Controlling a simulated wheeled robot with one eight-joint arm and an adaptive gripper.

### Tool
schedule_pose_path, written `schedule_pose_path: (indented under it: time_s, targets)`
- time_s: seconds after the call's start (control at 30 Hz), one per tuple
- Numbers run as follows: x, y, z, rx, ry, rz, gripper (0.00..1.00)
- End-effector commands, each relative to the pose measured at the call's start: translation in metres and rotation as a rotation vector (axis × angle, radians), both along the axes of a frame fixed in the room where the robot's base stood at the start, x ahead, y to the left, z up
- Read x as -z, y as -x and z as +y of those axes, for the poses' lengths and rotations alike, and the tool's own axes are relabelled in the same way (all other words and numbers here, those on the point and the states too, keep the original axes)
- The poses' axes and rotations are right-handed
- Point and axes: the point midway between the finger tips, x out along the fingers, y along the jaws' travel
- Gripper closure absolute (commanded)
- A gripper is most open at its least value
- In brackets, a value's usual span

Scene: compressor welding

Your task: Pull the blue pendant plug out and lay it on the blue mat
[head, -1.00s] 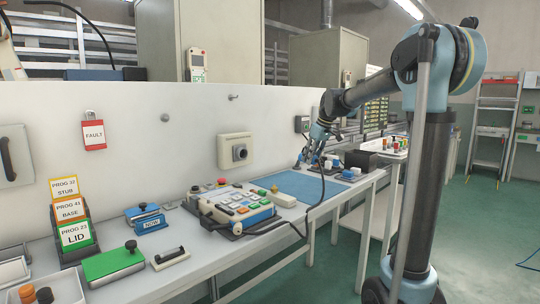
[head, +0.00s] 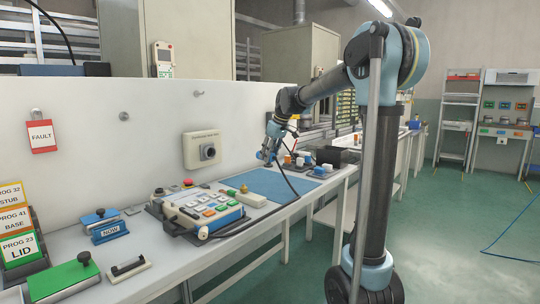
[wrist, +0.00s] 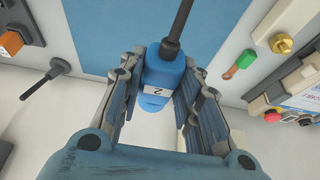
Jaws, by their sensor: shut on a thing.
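In the wrist view, the blue plug (wrist: 165,78), marked with a 2, sits between the two fingers of my gripper (wrist: 160,95), which is shut on it. Its dark cable (wrist: 179,22) leads up out of that picture, and no socket shows around the plug. The blue mat (wrist: 100,32) lies beyond the plug in the wrist view. In the head view the mat (head: 275,184) is flat on the bench, with a bare surface. My gripper (head: 267,155) shows small there, in front of the wall at the mat's back edge, with the dark cable hanging down.
The button pendant (head: 200,210) stands left of the mat, with a brass-knobbed white block (head: 248,196) between. Small blocks on dark bases (head: 318,171) stand right of the mat.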

Motion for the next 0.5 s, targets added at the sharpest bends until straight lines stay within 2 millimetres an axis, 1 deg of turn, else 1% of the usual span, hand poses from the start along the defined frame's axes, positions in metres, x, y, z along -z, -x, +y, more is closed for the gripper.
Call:
schedule_pose_path:
  time_s: [0.5]
  targets:
    - [0.05,-0.001,-0.001,0.002,0.0,0.0,1.0]
